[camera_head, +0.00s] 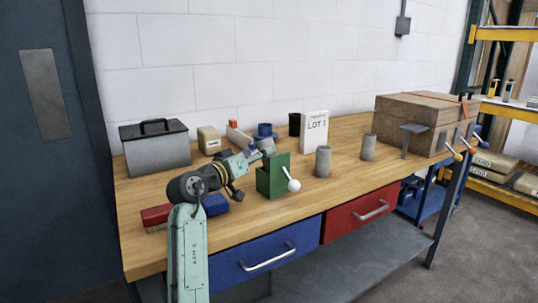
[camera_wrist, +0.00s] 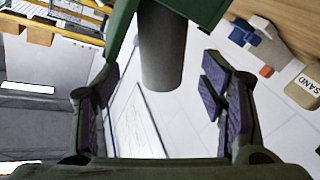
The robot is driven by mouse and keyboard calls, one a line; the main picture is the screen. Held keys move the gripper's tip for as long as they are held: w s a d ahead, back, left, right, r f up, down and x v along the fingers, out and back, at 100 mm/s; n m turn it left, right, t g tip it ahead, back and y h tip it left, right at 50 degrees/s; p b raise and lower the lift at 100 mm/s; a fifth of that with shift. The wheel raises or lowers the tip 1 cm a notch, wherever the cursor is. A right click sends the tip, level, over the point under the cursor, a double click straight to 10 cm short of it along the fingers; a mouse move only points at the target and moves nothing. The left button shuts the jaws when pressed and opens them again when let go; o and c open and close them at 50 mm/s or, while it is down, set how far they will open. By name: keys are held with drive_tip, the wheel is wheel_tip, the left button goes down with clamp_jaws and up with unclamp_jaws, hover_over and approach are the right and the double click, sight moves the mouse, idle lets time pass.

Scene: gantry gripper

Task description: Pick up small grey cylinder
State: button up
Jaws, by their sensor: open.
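Two upright grey cylinders stand on the bench in the head view, a nearer one (camera_head: 323,162) and one farther right (camera_head: 368,147). I cannot tell which is the small one. My gripper (camera_head: 266,148) is at the back upper edge of a green block (camera_head: 279,178) with a white knob, left of both cylinders. In the wrist view my gripper (camera_wrist: 158,85) is open, its dark pads apart. A grey cylinder (camera_wrist: 163,55) shows between and beyond the pads, partly covered by green parts (camera_wrist: 120,20). I see no contact with it.
A white LOT 1 sign (camera_head: 314,133) and a black cup (camera_head: 294,124) stand behind the nearer cylinder. A wooden crate (camera_head: 415,114) is at the right. A grey toolbox (camera_head: 156,149), a sand box (camera_head: 209,140) and a red brush (camera_head: 156,215) are at left.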

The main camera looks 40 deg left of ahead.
drive_tip(key=w+p, duration=0.1)
drive_tip(key=w, duration=0.1)
drive_tip(key=w+p, duration=0.1)
drive_tip(key=w, duration=0.1)
drive_tip(key=shift+w+a+r, duration=0.2)
drive_tip(key=shift+w, duration=0.15)
drive_tip(key=shift+w+f, duration=0.1)
drive_tip(key=shift+w, duration=0.2)
clamp_jaws()
